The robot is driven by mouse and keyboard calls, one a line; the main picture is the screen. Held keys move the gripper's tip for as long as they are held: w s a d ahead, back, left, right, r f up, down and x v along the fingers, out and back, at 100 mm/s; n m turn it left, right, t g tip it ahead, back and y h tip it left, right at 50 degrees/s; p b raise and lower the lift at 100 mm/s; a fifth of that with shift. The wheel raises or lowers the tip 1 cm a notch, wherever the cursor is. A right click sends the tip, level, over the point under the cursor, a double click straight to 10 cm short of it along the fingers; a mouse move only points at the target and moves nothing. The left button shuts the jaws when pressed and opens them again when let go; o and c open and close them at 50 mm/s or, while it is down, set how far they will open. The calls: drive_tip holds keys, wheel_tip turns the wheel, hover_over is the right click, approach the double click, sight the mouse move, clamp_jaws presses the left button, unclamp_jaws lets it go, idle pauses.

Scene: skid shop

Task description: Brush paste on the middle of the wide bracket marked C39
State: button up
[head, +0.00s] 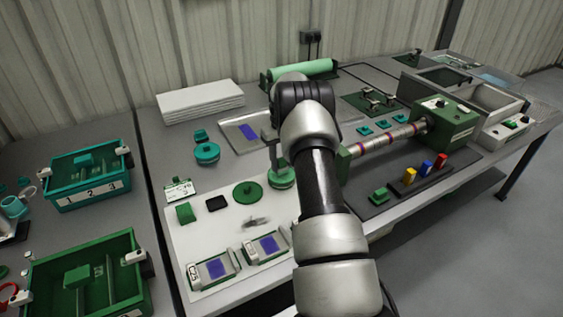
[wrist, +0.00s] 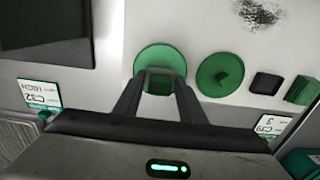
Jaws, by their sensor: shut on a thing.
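My gripper (wrist: 163,76) is shut on a green piece with a round disc (wrist: 160,58) showing beyond the fingertips. In the head view this disc (head: 282,180) is below my gripper, at the mat's far right side. Its underside is hidden. Two grey brackets, a left one (head: 197,272) and a right one (head: 250,250), lie at the mat's near edge, each with a purple patch. Their small labels are not legible. A card reading C39 (wrist: 271,125) is at the lower right in the wrist view; another reads C32 (wrist: 40,94). I cannot make out a brush.
On the white mat (head: 208,238) are a second green disc (head: 248,192), a black square (head: 216,203), a green block (head: 186,213) and a grey smudge (head: 256,222). Green bins stand left. A spindle machine (head: 443,124) and coloured blocks are right. My arm hides the table centre.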

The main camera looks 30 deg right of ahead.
sight(280, 159)
drive_tip(key=shift+r+p, duration=1.4)
drive_tip(key=shift+r, duration=1.75)
drive_tip(key=shift+a+r, duration=0.3)
drive_tip(key=shift+a, duration=0.05)
drive_tip(key=s+a+r+p, duration=0.3)
drive_tip(key=a+r, duration=0.1)
drive_tip(key=a, duration=0.3)
drive_tip(key=s+a+r+p, duration=0.2)
drive_tip(key=s+a+r, duration=0.15)
drive_tip(key=a, duration=0.35)
drive_tip(key=s+a+r+p, duration=0.4)
drive_tip(key=s+a+r, duration=0.2)
drive_tip(key=s+a, duration=0.4)
drive_tip(key=s, duration=0.3)
drive_tip(key=shift+s+a, duration=0.2)
